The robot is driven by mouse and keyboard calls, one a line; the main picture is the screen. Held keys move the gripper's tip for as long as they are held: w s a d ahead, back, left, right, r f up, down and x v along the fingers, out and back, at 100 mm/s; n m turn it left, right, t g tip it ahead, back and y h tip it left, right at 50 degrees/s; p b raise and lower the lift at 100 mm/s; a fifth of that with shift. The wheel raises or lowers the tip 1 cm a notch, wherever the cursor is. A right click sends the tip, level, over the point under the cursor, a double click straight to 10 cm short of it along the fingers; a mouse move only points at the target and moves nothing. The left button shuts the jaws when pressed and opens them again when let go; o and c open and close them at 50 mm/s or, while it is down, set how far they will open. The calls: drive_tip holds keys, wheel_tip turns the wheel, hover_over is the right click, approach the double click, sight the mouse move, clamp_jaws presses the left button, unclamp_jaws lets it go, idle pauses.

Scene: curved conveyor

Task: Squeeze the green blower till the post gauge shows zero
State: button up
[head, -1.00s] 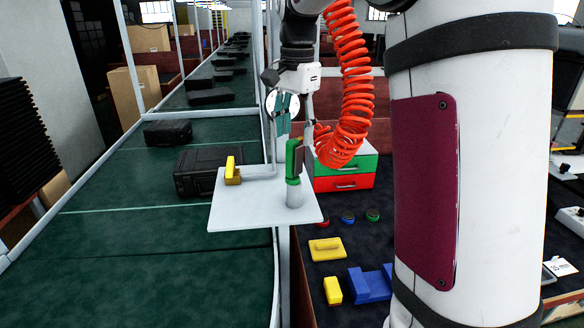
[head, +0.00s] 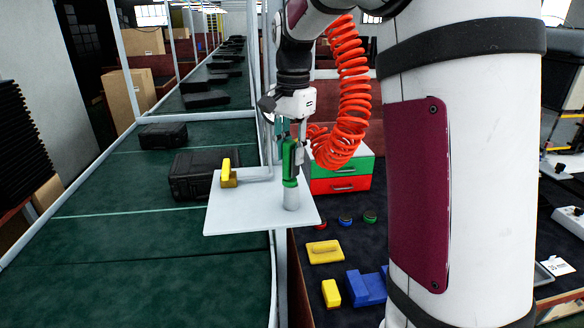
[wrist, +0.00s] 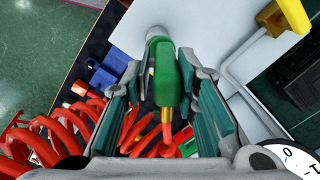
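The green blower (head: 289,163) stands upright on a short grey holder (head: 291,200) on a white plate (head: 240,218). In the wrist view the blower (wrist: 166,78) lies between the teal finger pads of my gripper (wrist: 163,100). My gripper (head: 290,145) points down around the blower's upper part. Its fingers look open, with a gap showing on the left side; contact on the right is unclear. The gauge (wrist: 291,157) shows only partly at the wrist view's lower right corner, with 0 and -1 marks. Its needle is not visible.
A yellow handle (head: 228,176) on a grey pipe stands left on the plate. Black cases (head: 191,175) lie on the green conveyor behind. The red coiled hose (head: 345,95) hangs beside my arm. Blue and yellow blocks (head: 366,288) lie on the dark table at right.

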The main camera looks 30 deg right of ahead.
drive_tip(key=shift+r+p, duration=1.15)
drive_tip(key=shift+r, duration=3.1)
